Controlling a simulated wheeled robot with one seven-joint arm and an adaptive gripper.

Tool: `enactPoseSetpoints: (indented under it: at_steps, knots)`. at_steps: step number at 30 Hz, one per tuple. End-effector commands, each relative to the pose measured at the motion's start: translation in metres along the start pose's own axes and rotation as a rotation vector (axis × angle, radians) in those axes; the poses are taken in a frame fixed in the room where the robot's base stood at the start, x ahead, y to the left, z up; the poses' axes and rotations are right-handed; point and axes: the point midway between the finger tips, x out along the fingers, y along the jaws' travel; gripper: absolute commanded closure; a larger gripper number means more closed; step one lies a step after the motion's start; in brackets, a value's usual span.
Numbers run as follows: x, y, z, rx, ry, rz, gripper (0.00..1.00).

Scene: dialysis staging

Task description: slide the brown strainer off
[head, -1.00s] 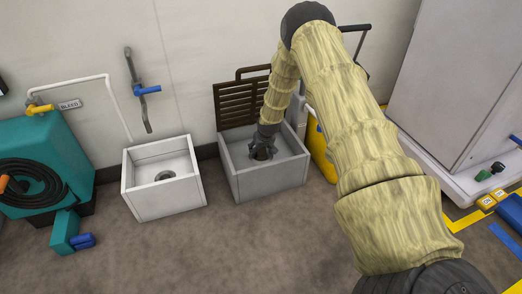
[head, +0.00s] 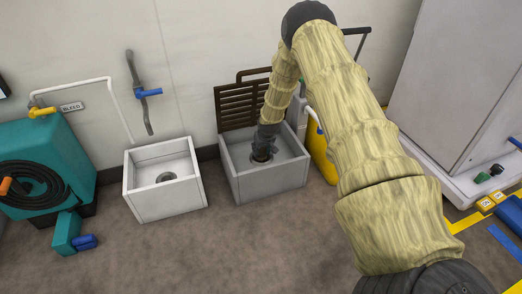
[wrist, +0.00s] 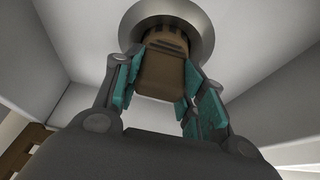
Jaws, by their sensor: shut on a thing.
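The brown strainer (wrist: 162,72) shows in the wrist view as a blocky brown piece with dark slots near its top. It sits at the round metal drain (wrist: 205,22) in the floor of the right-hand grey basin (head: 270,183). My gripper (wrist: 160,84) is shut on the strainer, with a teal-padded finger on each side of it. In the head view my gripper (head: 262,156) reaches down inside that basin, and the strainer is mostly hidden there. I cannot tell whether the strainer is still seated on the drain.
A second basin (head: 165,200) with an open drain stands to the left. A brown slatted panel (head: 240,104) stands behind the right basin. A yellow container (head: 322,160) is close on its right. Basin walls surround my gripper. Floor in front is clear.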

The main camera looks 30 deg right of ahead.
Motion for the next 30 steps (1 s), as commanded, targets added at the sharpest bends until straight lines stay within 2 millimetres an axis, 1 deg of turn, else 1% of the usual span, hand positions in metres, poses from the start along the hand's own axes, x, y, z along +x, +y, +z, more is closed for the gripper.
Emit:
enactPoseSetpoints:
  at_steps: [1,30]
  knots:
    - [-0.004,0.000,-0.002,0.000,0.000,0.000,0.86]
    - [-0.045,0.000,-0.019,0.000,0.000,0.000,0.86]
